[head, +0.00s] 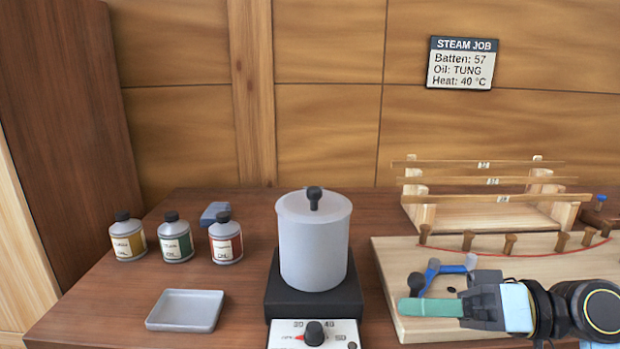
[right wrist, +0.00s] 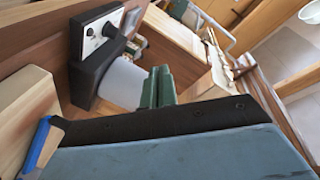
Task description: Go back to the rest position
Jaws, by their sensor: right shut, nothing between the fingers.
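My right gripper (head: 402,307) comes in from the right in the head view, its green fingers closed together with nothing between them. It is over the left part of the pale wooden board (head: 480,262), just right of the hot plate. In the right wrist view the closed green fingers (right wrist: 157,88) show against the grey pot. My left gripper is not in view. The grey lidded pot (head: 314,245) stands on the black hot plate (head: 284,294), which has a dial on its front.
Three labelled bottles, yellow (head: 127,238), green (head: 175,240) and red (head: 226,241), stand at the left near a blue-grey block (head: 213,212). An empty grey tray (head: 185,311) lies in front. A blue-handled tool (head: 432,271) lies by my gripper. A batten rack (head: 488,200) stands behind.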

